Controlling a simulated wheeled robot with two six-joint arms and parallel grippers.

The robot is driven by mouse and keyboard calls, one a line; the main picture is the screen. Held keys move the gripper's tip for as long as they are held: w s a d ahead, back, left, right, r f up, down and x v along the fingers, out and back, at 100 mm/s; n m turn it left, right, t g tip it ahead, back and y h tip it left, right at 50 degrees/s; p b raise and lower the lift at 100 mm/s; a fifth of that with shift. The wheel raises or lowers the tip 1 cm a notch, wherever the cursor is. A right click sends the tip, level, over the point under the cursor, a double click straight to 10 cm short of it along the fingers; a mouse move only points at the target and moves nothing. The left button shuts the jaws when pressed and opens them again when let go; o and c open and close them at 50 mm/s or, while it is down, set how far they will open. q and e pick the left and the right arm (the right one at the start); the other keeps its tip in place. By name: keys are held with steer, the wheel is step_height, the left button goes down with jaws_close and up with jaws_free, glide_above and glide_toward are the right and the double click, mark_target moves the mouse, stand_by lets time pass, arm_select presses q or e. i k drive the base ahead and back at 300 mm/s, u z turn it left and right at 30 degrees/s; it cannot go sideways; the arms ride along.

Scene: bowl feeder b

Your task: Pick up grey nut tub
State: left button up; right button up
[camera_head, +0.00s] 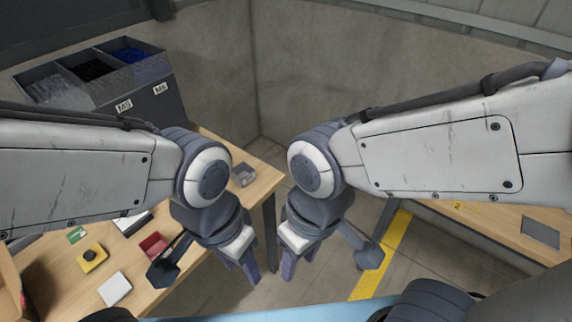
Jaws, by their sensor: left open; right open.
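A small grey tub (243,175) sits on the wooden table at the left, near its far right corner, partly hidden behind my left arm. I cannot make out its contents. My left gripper (248,272) hangs open and empty, nearer to me than the tub and past the table's right edge in the picture. My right gripper (288,268) is open and empty, just right of the left one, over the floor. Neither gripper touches the tub.
The wooden table (190,286) also holds a red tub (153,246), a yellow button box (92,256), a white square (115,289) and a labelled grey bin rack (150,108) at the back. Another table (490,232) stands right. Floor lies between.

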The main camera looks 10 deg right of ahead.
mark_target(243, 174)
steer(key=z, duration=0.15)
steer(key=i, duration=1.05)
steer(key=u, duration=0.5)
